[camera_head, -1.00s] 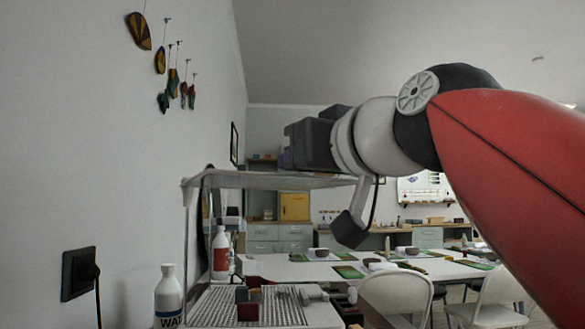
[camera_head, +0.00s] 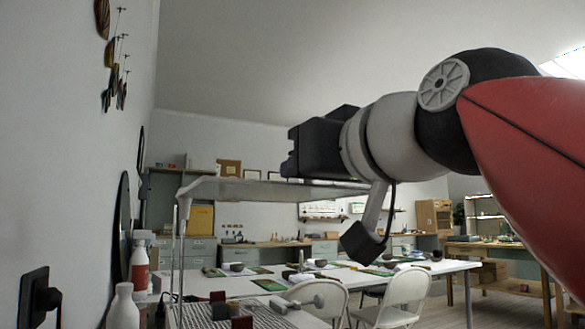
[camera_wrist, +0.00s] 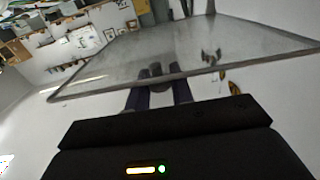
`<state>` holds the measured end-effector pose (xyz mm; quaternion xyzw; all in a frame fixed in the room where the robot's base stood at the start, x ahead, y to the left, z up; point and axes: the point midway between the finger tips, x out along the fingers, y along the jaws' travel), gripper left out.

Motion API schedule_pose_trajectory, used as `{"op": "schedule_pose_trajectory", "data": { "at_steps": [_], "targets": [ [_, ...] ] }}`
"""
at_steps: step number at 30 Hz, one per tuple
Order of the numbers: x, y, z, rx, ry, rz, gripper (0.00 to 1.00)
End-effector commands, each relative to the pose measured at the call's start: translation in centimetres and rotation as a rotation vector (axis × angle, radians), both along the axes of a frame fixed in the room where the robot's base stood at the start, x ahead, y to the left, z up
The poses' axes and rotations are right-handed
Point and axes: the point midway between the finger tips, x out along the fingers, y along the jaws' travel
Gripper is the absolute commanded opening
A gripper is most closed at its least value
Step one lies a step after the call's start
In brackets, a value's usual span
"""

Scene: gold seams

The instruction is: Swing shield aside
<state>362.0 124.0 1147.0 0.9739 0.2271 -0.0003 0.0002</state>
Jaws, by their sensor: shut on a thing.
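The shield (camera_head: 262,189) is a clear flat pane with a pale frame, standing out nearly level over the grid-topped bench at the left in the head view. In the wrist view its pane (camera_wrist: 215,45) fills the upper middle, with a grey edge running across. My gripper (camera_wrist: 160,92) is at that edge, its two dark fingers apart with the edge between them, shut on the shield. In the head view my gripper's dark body shows just above the pane's right part; the fingertips are hard to make out there.
A perforated grid bench (camera_head: 262,318) holds small blocks and a grey tool. White bottles (camera_head: 124,306) and a red-labelled bottle (camera_head: 139,268) stand at the left. A wall socket with a plug (camera_head: 36,300) is nearby. White chairs (camera_head: 405,292) and a long table (camera_head: 440,266) stand beyond.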

Motion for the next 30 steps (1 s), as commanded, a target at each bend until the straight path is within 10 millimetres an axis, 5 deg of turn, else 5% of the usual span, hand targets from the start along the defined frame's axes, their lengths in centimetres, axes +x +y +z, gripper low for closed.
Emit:
{"op": "schedule_pose_trajectory", "data": {
  "at_steps": [7, 8, 11, 21, 30],
  "targets": [
    [0.0, 0.1, 0.1, 0.003, -0.003, 0.002, 0.00],
    [0.0, 0.1, 0.1, 0.003, -0.003, 0.002, 0.27],
    [0.0, 0.1, 0.1, 0.001, -0.003, 0.002, 0.40],
    [-0.4, -0.1, 0.1, 0.001, -0.003, 0.001, 0.41],
    [-4.6, -2.2, 0.1, 0.002, -0.004, 0.001, 0.41]
  ]
}}
